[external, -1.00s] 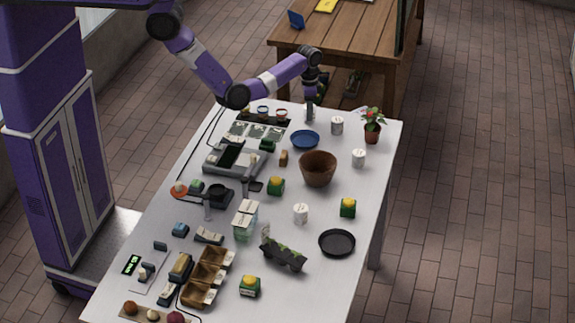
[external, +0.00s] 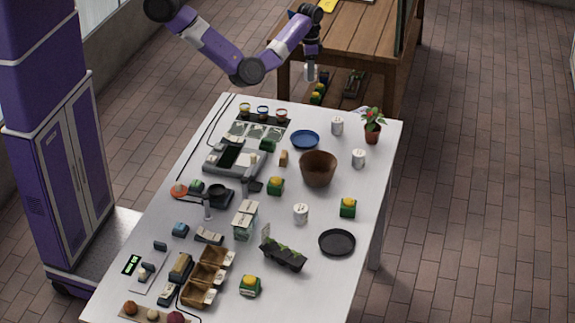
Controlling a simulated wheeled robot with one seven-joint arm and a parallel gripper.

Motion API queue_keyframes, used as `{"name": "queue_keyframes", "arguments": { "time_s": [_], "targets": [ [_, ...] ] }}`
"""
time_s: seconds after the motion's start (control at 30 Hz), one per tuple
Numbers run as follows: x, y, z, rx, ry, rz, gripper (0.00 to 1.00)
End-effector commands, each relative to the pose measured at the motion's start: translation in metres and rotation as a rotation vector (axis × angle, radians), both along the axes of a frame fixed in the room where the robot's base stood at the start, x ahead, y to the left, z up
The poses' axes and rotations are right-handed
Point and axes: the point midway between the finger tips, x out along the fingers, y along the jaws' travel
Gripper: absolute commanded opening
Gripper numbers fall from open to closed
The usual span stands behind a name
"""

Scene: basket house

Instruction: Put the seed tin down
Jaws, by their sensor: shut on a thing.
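My gripper (external: 311,62) is above and beyond the far edge of the white table, pointing down. It is shut on a small pale tin (external: 311,74), which hangs in the air below the fingers, roughly upright. Its label is too small to read. Similar white tins stand on the table: one (external: 337,126) at the far end, one (external: 358,158) near the right edge and one (external: 301,213) in the middle.
A blue dish (external: 305,140), a brown pot (external: 318,169) and a red-flowered plant (external: 372,130) stand at the far end. A black dish (external: 337,242) is at the right. Trays and devices crowd the left side. A wooden table (external: 350,45) stands behind.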

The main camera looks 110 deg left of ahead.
Motion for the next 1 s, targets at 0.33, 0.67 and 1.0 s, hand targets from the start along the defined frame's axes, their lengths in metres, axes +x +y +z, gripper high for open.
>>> {"name": "queue_keyframes", "arguments": {
  "time_s": [0.33,0.67,1.0],
  "targets": [
    [0.003,-0.006,0.006,-0.005,0.001,-0.011,0.04],
    [0.063,-0.073,0.002,-0.006,-0.006,-0.004,0.04],
    [0.071,-0.124,0.010,-0.006,-0.001,0.601,0.04]
  ]
}}
